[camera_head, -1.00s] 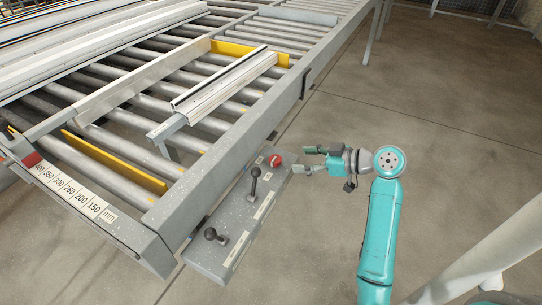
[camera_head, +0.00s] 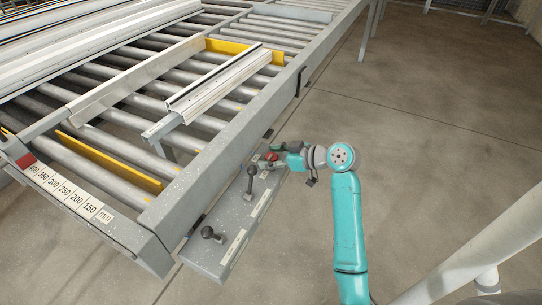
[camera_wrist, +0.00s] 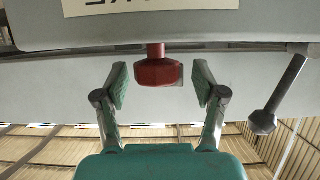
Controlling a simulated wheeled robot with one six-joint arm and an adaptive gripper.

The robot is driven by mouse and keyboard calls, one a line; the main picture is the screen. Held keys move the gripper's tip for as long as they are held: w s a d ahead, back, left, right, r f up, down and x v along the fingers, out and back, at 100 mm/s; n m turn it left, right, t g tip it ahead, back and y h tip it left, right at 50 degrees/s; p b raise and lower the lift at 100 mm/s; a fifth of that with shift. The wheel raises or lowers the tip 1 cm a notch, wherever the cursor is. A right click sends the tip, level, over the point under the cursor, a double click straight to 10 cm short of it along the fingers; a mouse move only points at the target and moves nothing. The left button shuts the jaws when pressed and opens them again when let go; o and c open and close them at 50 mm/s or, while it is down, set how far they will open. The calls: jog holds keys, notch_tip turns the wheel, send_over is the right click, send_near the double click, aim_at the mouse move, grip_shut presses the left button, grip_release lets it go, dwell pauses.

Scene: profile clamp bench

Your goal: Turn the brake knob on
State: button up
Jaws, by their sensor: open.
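The red brake knob (camera_wrist: 158,72) sticks out from the grey control panel (camera_head: 213,249), which runs along the side of the roller bench. In the wrist view the knob stands between the two open green fingertips of my gripper (camera_wrist: 160,88), with a gap on each side. In the head view my gripper (camera_head: 272,157) is at the far end of the panel and partly hides the knob (camera_head: 270,156). A label on the panel shows only in part in the wrist view.
A second lever (camera_head: 210,233) is at the near end. An aluminium profile (camera_head: 220,85) lies on the rollers.

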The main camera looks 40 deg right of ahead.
jog(key=c, duration=1.2)
jog(key=shift+o, duration=0.2)
jog(key=shift+m+h, duration=0.3)
jog(key=m+h, duration=0.4)
jog(key=h, duration=0.1)
jog(key=shift+a+t, duration=0.15)
jog(key=shift+t, duration=0.15)
jog(key=m+g+h, duration=0.1)
jog(key=m+h, duration=0.1)
jog(key=h, duration=0.1)
jog(key=m+g+h, duration=0.1)
jog(key=m+h, duration=0.2)
jog(key=shift+w+m, duration=0.1)
jog(key=shift+m, duration=0.2)
jog(key=o, duration=1.2)
jog(key=shift+c, duration=0.2)
